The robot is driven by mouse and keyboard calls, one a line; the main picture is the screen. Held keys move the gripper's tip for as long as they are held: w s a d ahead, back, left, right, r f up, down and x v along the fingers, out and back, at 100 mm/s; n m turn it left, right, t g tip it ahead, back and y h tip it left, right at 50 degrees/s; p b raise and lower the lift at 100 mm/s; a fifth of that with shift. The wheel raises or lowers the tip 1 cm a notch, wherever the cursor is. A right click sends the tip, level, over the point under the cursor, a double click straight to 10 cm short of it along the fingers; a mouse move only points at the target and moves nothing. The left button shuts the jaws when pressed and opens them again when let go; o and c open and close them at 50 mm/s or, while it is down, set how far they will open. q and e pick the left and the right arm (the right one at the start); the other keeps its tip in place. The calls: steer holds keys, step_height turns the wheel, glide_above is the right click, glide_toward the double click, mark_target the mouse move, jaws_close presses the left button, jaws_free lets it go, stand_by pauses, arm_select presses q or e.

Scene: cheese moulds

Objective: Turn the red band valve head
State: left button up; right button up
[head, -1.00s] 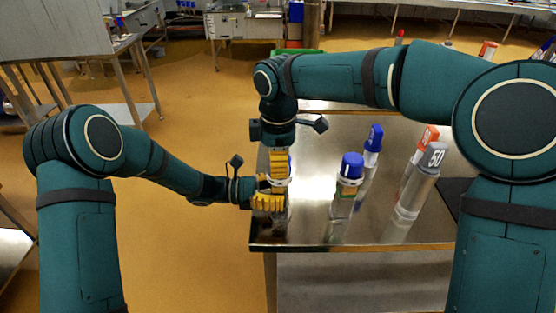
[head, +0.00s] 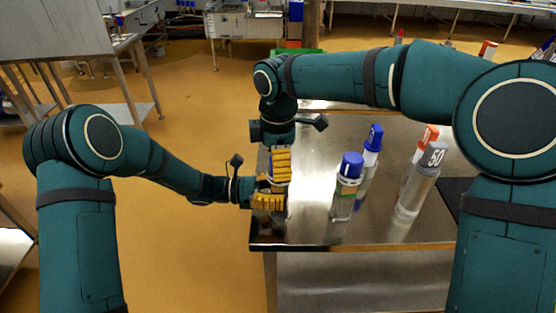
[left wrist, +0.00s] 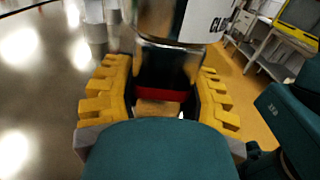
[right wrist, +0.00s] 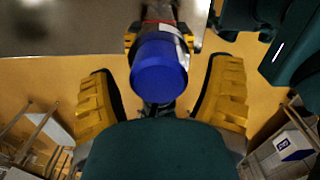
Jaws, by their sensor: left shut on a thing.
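The bottle with the red band (left wrist: 165,92) stands between the yellow fingers of my left gripper (left wrist: 155,108), which is shut on its body. Part of a white label shows on it in the left wrist view. Its blue head (right wrist: 160,72) shows in the right wrist view, with a thin red line below it. My right gripper (right wrist: 162,100) is open, with one finger on each side of the blue head and a visible gap on both sides. In the head view, my left gripper (head: 268,200) is just below my right gripper (head: 281,165), and together they hide most of the bottle.
The steel table (head: 310,225) has its front left corner beside my grippers. To the right stand a blue-capped bottle with a green band (head: 346,185), another blue-topped bottle (head: 371,150), a grey-topped bottle marked 50 (head: 420,185) and an orange-topped one (head: 428,137).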

step_height(320, 180, up, 12)
stand_by(0.6)
arm_select(q)
steer(key=o, duration=1.3)
steer(key=shift+o, duration=0.2)
